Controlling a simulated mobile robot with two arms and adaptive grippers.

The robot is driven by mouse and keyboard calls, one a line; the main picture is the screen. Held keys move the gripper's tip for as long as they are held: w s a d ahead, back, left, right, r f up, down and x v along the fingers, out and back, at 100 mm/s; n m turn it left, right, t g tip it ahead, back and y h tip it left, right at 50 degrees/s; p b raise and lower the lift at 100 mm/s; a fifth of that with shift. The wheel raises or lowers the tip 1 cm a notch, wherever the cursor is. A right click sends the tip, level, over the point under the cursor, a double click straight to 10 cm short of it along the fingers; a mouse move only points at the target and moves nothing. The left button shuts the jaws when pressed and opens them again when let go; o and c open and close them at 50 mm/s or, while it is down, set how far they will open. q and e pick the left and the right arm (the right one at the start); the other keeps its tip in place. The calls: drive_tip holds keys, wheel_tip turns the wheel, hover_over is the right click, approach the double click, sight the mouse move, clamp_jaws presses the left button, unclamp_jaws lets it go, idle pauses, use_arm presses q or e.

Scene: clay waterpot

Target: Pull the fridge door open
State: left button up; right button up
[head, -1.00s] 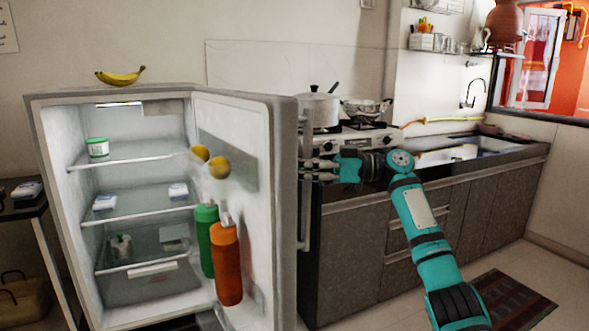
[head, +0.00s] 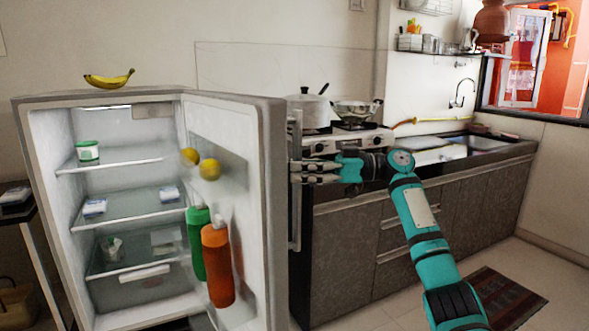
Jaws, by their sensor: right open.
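The fridge (head: 24,135) stands at the left with its door (head: 259,215) swung wide open, its shelves in plain view. The door's long vertical handle (head: 295,220) is on the outer side, at the door's right edge in the picture. My right gripper (head: 297,171) is open, with its fingers pointing left at the upper part of the handle. The fingers are at or very near the handle; I cannot tell whether they touch it. My left gripper is not in view.
An orange bottle (head: 218,265), a green bottle (head: 196,245) and two yellow round fruits sit in the door. A banana (head: 109,79) lies on top of the fridge. The counter with stove (head: 345,140) and sink is behind my right arm. A dark mat (head: 505,300) lies on the floor.

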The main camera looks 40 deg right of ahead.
drive_tip(key=v, duration=1)
drive_tip(key=shift+s, duration=0.2)
drive_tip(key=shift+d, duration=0.1)
